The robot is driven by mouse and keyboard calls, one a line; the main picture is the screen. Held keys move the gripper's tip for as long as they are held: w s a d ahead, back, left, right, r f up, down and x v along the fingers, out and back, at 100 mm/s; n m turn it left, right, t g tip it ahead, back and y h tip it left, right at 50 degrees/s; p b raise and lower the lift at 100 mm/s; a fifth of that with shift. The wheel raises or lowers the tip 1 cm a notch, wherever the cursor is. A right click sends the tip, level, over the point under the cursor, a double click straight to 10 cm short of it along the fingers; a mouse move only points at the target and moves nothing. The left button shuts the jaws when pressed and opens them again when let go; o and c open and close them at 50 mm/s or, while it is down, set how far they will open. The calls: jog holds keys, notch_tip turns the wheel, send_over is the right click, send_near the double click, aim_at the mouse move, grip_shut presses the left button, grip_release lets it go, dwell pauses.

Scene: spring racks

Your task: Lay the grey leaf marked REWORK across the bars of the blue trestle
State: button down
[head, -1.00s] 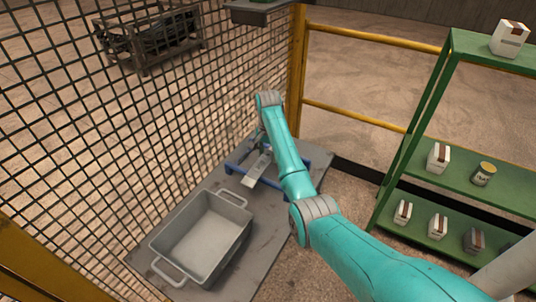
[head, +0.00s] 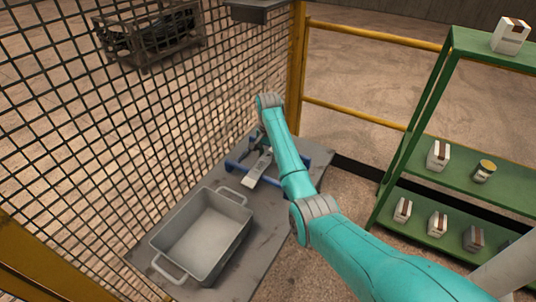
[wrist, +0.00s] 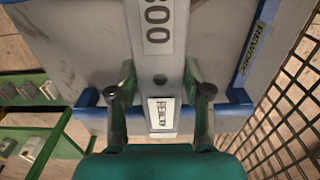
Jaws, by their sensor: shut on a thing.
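My gripper (wrist: 160,92) is shut on a long grey leaf (wrist: 160,67), one finger at each side edge. The leaf carries a large "800" plate and a small white label whose word is hard to read. The blue trestle (wrist: 240,97) is below it, with "REWORK" on its side bar. The leaf passes over the near blue bar; I cannot tell whether it touches. In the head view the leaf (head: 258,167) extends over the trestle's left bar (head: 236,165). My arm hides much of the trestle and gripper there.
A grey open bin (head: 203,236) stands on the grey table (head: 262,228) in front of the trestle. A wire mesh fence (head: 105,135) runs along the left. A green shelf (head: 485,178) with several small boxes and a can stands at the right.

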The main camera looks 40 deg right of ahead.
jog(key=shift+c, duration=2.1)
grip_release()
jog(key=shift+f, duration=0.1)
jog(key=shift+r, duration=3.8)
